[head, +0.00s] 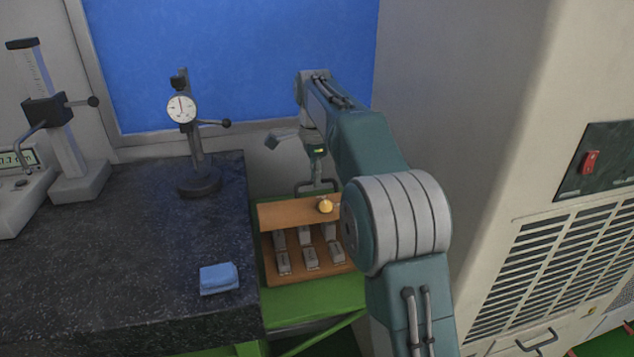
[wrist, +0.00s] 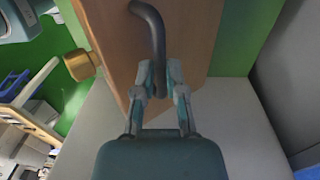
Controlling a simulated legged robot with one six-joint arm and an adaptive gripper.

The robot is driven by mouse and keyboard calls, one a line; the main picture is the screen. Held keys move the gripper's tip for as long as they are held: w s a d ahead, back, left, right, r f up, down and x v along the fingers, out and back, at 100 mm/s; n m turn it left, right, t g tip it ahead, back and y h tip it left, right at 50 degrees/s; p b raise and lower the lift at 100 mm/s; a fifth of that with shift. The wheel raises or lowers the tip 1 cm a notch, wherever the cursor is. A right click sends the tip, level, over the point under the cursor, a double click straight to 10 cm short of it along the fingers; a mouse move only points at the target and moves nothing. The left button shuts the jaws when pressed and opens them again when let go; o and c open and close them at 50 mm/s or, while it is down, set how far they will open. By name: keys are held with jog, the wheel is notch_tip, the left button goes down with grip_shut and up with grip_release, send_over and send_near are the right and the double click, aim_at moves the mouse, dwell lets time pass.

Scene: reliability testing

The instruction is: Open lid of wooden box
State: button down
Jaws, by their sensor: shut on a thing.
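The wooden box (head: 267,269) sits on a green surface with its inside showing, and several grey metal blocks sit in it. Its lid (head: 285,214) is raised at the back of the box, tilted up, with a round brass knob (head: 325,206) on it. A dark curved handle (head: 300,185) shows at the lid's upper edge. In the wrist view the handle (wrist: 155,25) crosses the wooden lid (wrist: 190,35), with the brass knob (wrist: 78,65) at left. My gripper (wrist: 160,75) is shut on the handle. My arm hides the box's right side in the head view.
A dark stone table (head: 130,260) stands left of the box, bearing a dial gauge stand (head: 182,108), a height gauge (head: 65,140) and a folded blue cloth (head: 218,278). A large beige cabinet (head: 450,90) with a red switch stands close on the right. A wall with a blue panel is behind.

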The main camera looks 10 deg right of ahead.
jog(key=shift+w+f, duration=0.15)
jog(key=shift+f, duration=0.1)
jog(key=c, duration=0.7)
grip_release()
jog(key=shift+w, duration=0.1)
jog(key=shift+r, duration=0.1)
notch_tip(320, 180, up, 7)
jog(key=shift+w+r, duration=0.2)
jog(key=shift+w, duration=0.1)
